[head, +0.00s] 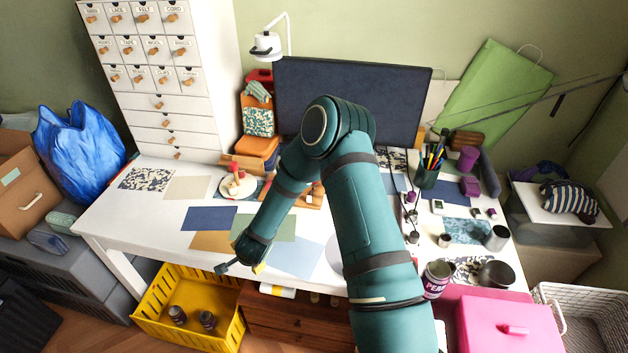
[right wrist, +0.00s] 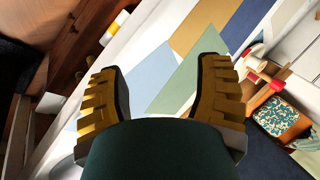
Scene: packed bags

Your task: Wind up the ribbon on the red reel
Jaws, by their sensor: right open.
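A small red and cream reel-like object (head: 235,184) sits on a pale round base on the white table, left of centre in the head view. It also shows at the right of the right wrist view (right wrist: 257,63), beyond one finger. I cannot make out a loose ribbon or how far it is wound. My right gripper (head: 240,268) hangs over the table's front edge, nearer the front than the reel and apart from it. In the right wrist view its yellow-padded fingers (right wrist: 160,68) are wide apart with nothing between them. My left gripper is not in view.
Flat blue (head: 209,218), green (head: 267,227) and pale blue (head: 293,259) sheets lie on the table (head: 150,224). A dark monitor (head: 400,100) stands behind. A yellow crate (head: 150,318) is below the front edge. Pen cup (head: 427,176) and cans crowd the right side.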

